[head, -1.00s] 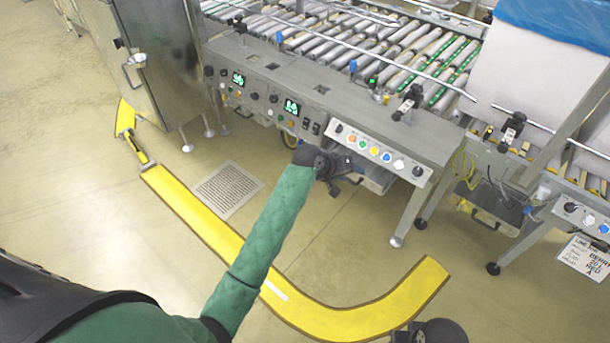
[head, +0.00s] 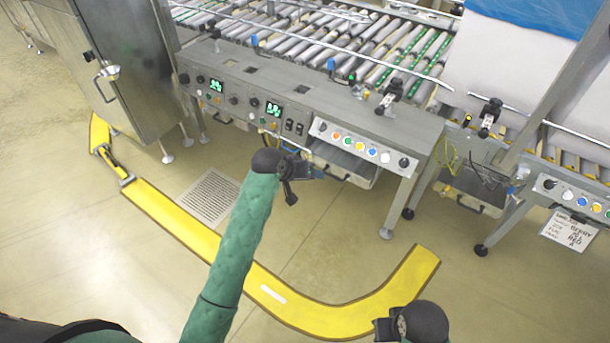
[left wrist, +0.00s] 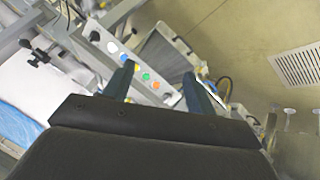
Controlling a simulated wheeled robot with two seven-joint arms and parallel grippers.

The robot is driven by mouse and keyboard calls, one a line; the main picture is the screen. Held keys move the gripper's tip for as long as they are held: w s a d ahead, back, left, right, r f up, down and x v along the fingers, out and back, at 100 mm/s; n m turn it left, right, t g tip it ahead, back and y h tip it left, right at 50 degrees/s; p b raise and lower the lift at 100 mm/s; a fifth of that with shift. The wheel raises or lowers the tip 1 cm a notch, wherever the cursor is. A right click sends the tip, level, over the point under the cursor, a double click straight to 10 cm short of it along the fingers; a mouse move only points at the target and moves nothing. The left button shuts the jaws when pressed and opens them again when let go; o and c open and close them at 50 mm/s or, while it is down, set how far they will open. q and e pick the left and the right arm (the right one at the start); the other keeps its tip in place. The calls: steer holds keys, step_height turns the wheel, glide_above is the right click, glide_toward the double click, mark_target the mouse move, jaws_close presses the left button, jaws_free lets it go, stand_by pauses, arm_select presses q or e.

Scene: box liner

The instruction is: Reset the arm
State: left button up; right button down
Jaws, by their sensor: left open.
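My left arm, in a green sleeve, reaches up the middle of the head view. Its dark gripper (head: 308,171) is in front of the conveyor's control panel, below and left of the coloured buttons (head: 360,146). In the left wrist view the left gripper (left wrist: 157,86) has its two fingers apart, with nothing between them. The button row (left wrist: 137,67) shows beyond them. My right gripper (head: 385,329) is only partly in view at the bottom of the head view, and its fingers cannot be made out.
A roller conveyor (head: 300,45) with a grey front panel runs across the back. A steel cabinet (head: 115,60) stands at the left. A white box with blue liner (head: 535,20) is at upper right. Yellow floor marking (head: 180,218) and a floor grate (head: 210,196) lie on open floor.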

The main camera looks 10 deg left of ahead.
stand_by(0.5)
arm_select(q)
steer(key=s+a+r+m+y, duration=0.35)
steer(key=s+r, duration=0.25)
steer(key=s, duration=0.2)
steer(key=s+f+g, duration=0.1)
steer(key=s+f, duration=0.2)
steer(key=s, duration=0.7)
steer(key=s+a+f+n+g+p, duration=0.1)
steer(key=s+f, duration=0.3)
steer(key=s, duration=0.6)
steer(key=s+f+g+p, duration=0.1)
steer(key=s+f, duration=0.3)
steer(key=s, duration=0.6)
steer(key=shift+a+g, duration=0.35)
steer(key=shift+g, duration=0.15)
arm_select(e)
steer(key=shift+w+a+r+t+y, duration=0.15)
steer(key=shift+w+a+r, duration=0.15)
steer(key=shift+a, duration=0.25)
steer(key=shift+w+a+r+t+y, duration=0.2)
steer(key=shift+a+r, duration=0.1)
steer(key=shift+a, duration=0.2)
